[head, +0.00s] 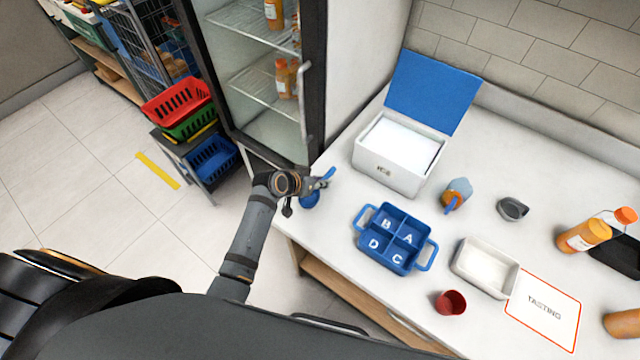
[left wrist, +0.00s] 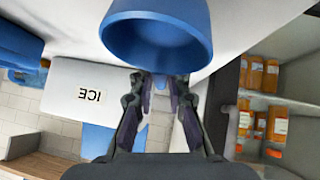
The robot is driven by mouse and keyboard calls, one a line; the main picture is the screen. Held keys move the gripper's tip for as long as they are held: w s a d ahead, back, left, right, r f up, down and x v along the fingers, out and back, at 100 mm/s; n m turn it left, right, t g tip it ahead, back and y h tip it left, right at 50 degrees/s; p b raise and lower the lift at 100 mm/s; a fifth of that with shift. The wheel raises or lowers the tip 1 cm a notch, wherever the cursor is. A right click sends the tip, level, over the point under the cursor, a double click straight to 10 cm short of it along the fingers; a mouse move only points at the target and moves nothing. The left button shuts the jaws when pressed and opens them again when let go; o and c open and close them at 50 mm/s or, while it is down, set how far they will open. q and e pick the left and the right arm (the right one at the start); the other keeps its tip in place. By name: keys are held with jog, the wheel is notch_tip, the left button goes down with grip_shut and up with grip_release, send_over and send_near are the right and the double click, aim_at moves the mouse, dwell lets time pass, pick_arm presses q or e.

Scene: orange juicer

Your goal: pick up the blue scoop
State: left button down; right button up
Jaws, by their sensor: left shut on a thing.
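The blue scoop (head: 309,200) is at the left edge of the white counter, beside the fridge. My left gripper (head: 312,184) is at it and partly covers it in the head view. In the left wrist view the round blue bowl of the scoop (left wrist: 158,40) fills the top middle. The fingers of my left gripper (left wrist: 160,92) are shut on its narrow handle just below the bowl. Whether the scoop touches the counter is not clear. My right gripper is not in view.
A white ice box (head: 385,177) with an open blue lid stands behind right of the scoop. A blue divided tray (head: 363,222), a red cup (head: 451,303) and a white dish (head: 458,266) stand further right. The fridge door handle (head: 304,100) is close to my left gripper.

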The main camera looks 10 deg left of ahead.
pick_arm(q)
jog(key=s+a+r+b, duration=0.2)
jog(key=s+r, duration=1)
jog(key=s, duration=0.1)
jog(key=shift+s+a+r, duration=0.15)
jog(key=shift+s+a, duration=0.1)
jog(key=shift+s, duration=0.15)
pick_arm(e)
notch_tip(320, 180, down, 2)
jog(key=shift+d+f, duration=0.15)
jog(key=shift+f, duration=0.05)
